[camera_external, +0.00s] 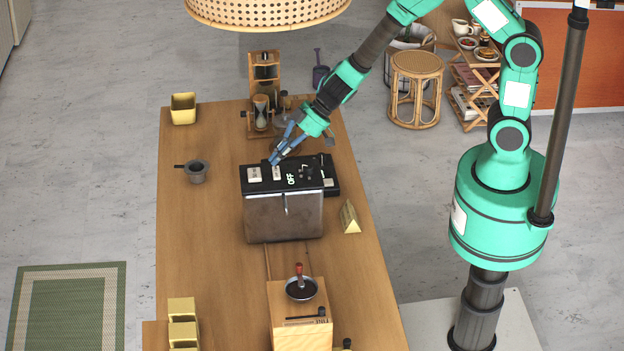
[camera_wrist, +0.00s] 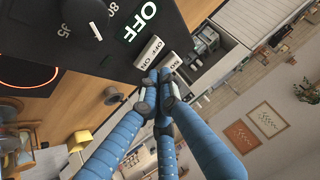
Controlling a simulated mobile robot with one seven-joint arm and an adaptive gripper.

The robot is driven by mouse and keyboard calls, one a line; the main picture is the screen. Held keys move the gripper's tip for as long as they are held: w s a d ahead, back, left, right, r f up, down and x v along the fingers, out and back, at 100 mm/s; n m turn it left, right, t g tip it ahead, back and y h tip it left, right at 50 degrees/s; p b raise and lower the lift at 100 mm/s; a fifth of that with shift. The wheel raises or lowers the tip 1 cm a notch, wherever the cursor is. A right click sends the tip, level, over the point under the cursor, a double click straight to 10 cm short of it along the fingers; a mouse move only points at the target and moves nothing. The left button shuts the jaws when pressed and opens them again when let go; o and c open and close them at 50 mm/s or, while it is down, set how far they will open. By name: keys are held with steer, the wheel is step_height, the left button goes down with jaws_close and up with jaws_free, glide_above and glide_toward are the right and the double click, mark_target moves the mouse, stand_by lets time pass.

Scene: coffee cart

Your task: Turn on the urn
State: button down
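The urn (camera_external: 284,219) is a metal box with a black top panel on the wooden table. Its panel shows a lit OFF sign (camera_external: 291,179) and two white rocker switches, a left one (camera_external: 254,175) and a right one (camera_external: 277,173). In the wrist view the OFF sign (camera_wrist: 140,21), a dial (camera_wrist: 84,17) and a white switch (camera_wrist: 149,52) marked OFF and ON show clearly. My gripper (camera_external: 276,160) has its blue fingers drawn together, with nothing seen between them. Its fingertips (camera_wrist: 163,80) are at the switches; I cannot tell whether they touch.
The wooden table (camera_external: 220,270) has free room left of the urn. A yellow wedge (camera_external: 349,217) stands at its right. A wooden stand with an hourglass (camera_external: 261,112) is behind it, a grinder box (camera_external: 299,329) in front. A lampshade (camera_external: 266,10) hangs above.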

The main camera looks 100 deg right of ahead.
mark_target(278, 170)
steer(key=shift+f, duration=0.1)
stand_by(0.6)
steer(key=shift+f, duration=0.3)
steer(key=shift+d+f, duration=0.1)
steer(key=shift+f, duration=0.25)
stand_by(0.8)
steer(key=shift+r, duration=0.2)
steer(key=shift+r+p, duration=0.6)
steer(key=shift+p, duration=0.3)
steer(key=shift+a+r+p, duration=0.25)
steer(key=shift+r+p, duration=1)
steer(key=shift+p, duration=0.1)
steer(key=shift+a+r+p, duration=0.25)
steer(key=shift+r+p, duration=0.95)
steer(key=shift+p, duration=0.15)
steer(key=shift+r, duration=0.1)
